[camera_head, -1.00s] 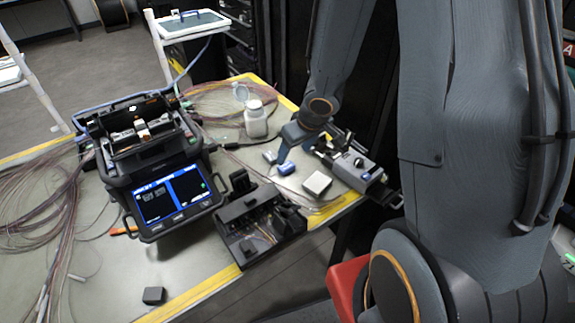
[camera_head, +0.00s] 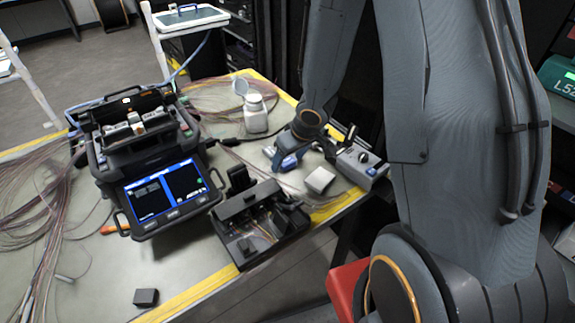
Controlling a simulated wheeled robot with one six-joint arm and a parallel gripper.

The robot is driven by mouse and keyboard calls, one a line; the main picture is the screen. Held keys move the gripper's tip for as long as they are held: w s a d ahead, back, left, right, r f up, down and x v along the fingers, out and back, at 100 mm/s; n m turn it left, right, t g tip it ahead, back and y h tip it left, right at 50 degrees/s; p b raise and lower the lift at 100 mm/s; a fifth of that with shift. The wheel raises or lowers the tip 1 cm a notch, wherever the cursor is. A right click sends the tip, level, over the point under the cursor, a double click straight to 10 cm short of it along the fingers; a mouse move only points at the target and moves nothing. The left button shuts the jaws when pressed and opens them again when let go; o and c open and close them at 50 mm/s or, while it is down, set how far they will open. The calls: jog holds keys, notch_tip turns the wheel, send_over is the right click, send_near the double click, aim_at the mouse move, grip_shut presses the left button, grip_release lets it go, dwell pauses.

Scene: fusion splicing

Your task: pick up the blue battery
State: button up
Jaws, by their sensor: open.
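The blue battery (camera_head: 289,163) lies on the table to the right of the splicer, small and partly hidden by my gripper. My gripper (camera_head: 283,155) reaches down from above, with its fingertips close over the battery. It is open. Whether the fingers stand on both sides of the battery or touch it cannot be told from this view.
A small pale block (camera_head: 269,152) lies just left of my gripper. A white-grey box (camera_head: 319,180) and a grey tool (camera_head: 360,165) lie to the right. A black open case (camera_head: 262,222) stands in front, the fusion splicer (camera_head: 150,165) left, a white bottle (camera_head: 255,112) behind.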

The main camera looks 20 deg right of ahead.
aim_at(289, 163)
jog(key=c, duration=1.1)
jog(key=shift+c, duration=0.2)
jog(key=shift+r, duration=0.15)
notch_tip(289, 163, up, 10)
jog(key=p, duration=0.8)
